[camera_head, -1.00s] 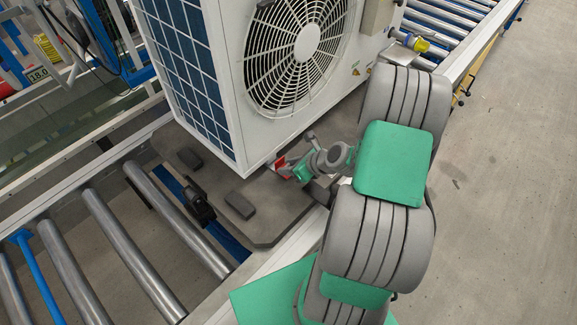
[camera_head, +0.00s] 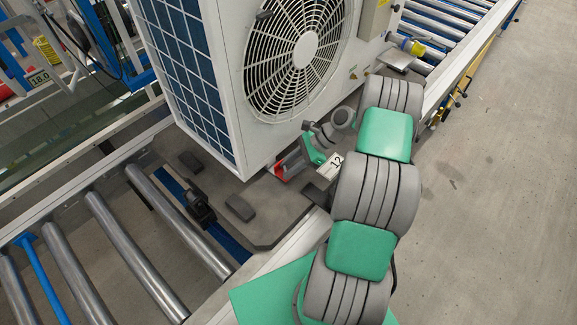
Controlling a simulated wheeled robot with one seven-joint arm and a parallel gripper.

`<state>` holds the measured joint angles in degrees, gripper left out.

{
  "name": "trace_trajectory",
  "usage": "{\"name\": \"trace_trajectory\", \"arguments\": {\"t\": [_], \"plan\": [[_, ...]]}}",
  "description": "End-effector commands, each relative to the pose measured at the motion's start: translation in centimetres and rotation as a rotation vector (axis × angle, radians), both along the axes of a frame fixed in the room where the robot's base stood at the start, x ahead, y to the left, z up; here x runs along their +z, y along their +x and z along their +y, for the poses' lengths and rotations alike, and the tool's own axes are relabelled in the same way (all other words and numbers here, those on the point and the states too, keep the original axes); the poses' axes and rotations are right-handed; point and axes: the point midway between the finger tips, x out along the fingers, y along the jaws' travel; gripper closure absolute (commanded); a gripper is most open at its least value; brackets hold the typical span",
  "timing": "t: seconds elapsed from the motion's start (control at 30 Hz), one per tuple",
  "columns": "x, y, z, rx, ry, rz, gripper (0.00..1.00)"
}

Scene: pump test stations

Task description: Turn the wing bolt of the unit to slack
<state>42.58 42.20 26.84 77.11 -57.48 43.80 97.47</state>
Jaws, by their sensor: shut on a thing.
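The unit (camera_head: 215,60) is a white, box-shaped machine with a round fan grille and a blue finned side. It stands on a dark base plate (camera_head: 262,222) on the roller line. A small red part (camera_head: 279,172) shows at the foot of the unit's front, and it looks like the wing bolt. My gripper (camera_head: 287,166) reaches it from the right and is shut on it. The fingers cover much of the red part, so its wing shape and turn angle cannot be made out.
A white plate marked 12 (camera_head: 336,164) stands on the line's edge, close to my arm. Dark blocks (camera_head: 240,207) lie on the base plate. Bare rollers (camera_head: 128,255) are at lower left. A yellow connector (camera_head: 412,46) is at upper right. The floor at right is clear.

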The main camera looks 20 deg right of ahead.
Motion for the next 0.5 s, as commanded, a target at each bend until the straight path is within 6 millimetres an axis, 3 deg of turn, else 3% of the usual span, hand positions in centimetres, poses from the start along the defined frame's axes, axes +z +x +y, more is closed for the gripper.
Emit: {"name": "trace_trajectory", "arguments": {"t": [0.5], "plan": [[0.03, 0.23, 0.18, 0.35, 0.004, 0.004, 1.0]]}}
